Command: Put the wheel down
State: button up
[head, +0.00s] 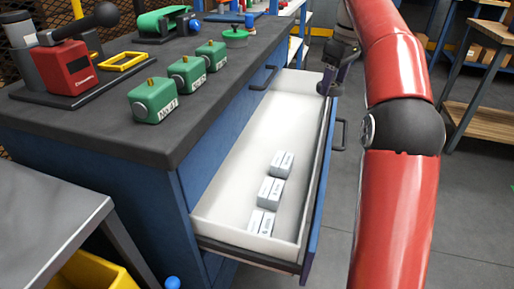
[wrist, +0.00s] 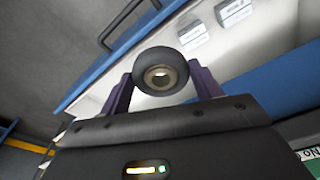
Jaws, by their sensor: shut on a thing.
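The wheel (wrist: 160,57) is a small dark grey ring with a tan hub around a hole. In the wrist view it sits between the two purple fingers of my gripper (wrist: 162,82), which is shut on it. In the head view my gripper (head: 328,80) is at the far end of the open drawer (head: 236,160).
Labelled grey boxes (head: 270,190) lie in the near half of the white drawer. On the dark bench top (head: 110,140) stand three green blocks (head: 187,74), a red device (head: 68,66) and a yellow frame (head: 122,61). The middle of the drawer looks clear.

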jog(key=w+a+f+n+b, duration=0.1)
jog(key=w+a+f+n, duration=0.3)
jog(key=f+n, duration=0.15)
jog(key=b, duration=0.5)
send_over(301, 157)
jog(key=shift+m+y, duration=0.35)
jog(key=shift+y, duration=0.05)
jog(key=f, duration=1.4)
jog(key=shift+s+d+f, duration=0.15)
jog(key=shift+d, duration=0.2)
jog(key=shift+f+b, duration=0.65)
jog(key=shift+f, duration=2)
jog(key=shift+f, duration=0.1)
jog(key=o, duration=1.1)
jog(key=r+p, duration=0.1)
jog(key=r, duration=0.3)
jog(key=d+r+p, duration=0.1)
jog(key=r, duration=0.3)
jog(key=r+p, duration=0.1)
jog(key=r, duration=0.3)
jog(key=shift+s+d, duration=0.25)
jog(key=shift+d, duration=0.1)
